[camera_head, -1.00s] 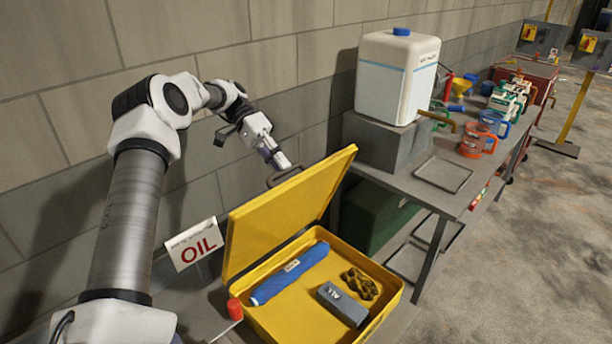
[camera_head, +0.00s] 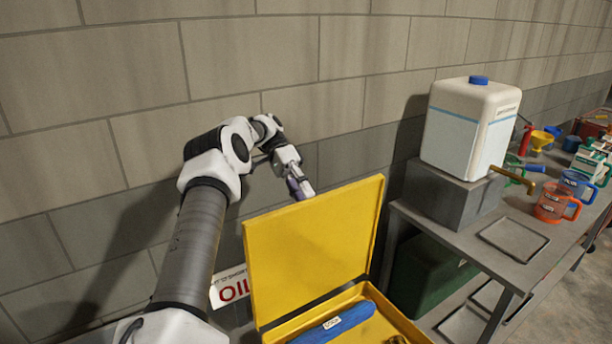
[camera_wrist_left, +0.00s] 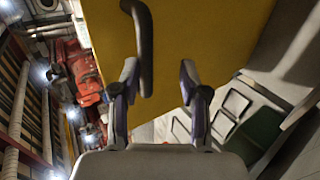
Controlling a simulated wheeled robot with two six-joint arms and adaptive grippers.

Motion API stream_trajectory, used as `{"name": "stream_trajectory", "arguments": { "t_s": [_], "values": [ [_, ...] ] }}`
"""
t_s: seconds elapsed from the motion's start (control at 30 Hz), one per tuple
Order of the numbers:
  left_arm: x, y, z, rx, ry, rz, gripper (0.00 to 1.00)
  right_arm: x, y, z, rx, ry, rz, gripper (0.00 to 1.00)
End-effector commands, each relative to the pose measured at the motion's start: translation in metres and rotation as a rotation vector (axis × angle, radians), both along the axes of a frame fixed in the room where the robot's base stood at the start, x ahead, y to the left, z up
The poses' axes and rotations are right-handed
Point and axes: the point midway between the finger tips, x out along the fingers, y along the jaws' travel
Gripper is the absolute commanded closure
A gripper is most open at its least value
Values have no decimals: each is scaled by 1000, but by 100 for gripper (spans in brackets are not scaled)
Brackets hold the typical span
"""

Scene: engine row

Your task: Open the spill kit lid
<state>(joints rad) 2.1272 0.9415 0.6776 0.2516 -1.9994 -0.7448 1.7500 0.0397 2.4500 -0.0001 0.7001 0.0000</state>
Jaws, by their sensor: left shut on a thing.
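The spill kit (camera_head: 405,326) is a yellow case at the bottom of the head view, cut off by the frame's edge. Its yellow lid (camera_head: 315,235) stands raised, inner face showing, and the case is open. A blue roll (camera_head: 336,325) lies inside. My left gripper (camera_head: 304,192) is behind the lid's top edge, with its tips partly hidden there. In the left wrist view the dark handle (camera_wrist_left: 146,45) on the yellow lid (camera_wrist_left: 200,35) runs down between the fingers of my left gripper (camera_wrist_left: 158,78), which is shut on it. My right gripper is not in view.
A block wall (camera_head: 90,120) stands close behind the arm. An OIL sign (camera_head: 228,288) is left of the case. On the right, a grey table (camera_head: 440,238) holds a white tank (camera_head: 470,125) on a grey block, and jugs. A dark green box (camera_head: 425,280) is under it.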

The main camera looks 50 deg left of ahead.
Motion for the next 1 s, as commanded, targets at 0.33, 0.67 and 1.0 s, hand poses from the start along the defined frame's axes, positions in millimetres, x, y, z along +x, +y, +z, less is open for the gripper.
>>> {"name": "stream_trajectory", "arguments": {
  "t_s": [0.33, 0.67, 1.0],
  "values": [
    [-3, 1, -12, 12, 19, 1, 59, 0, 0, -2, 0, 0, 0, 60],
    [-2, 1, -9, 13, 18, 0, 59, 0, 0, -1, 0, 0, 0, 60],
    [-1, -1, -10, 12, 18, -2, 59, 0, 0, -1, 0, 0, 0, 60]
  ]
}}
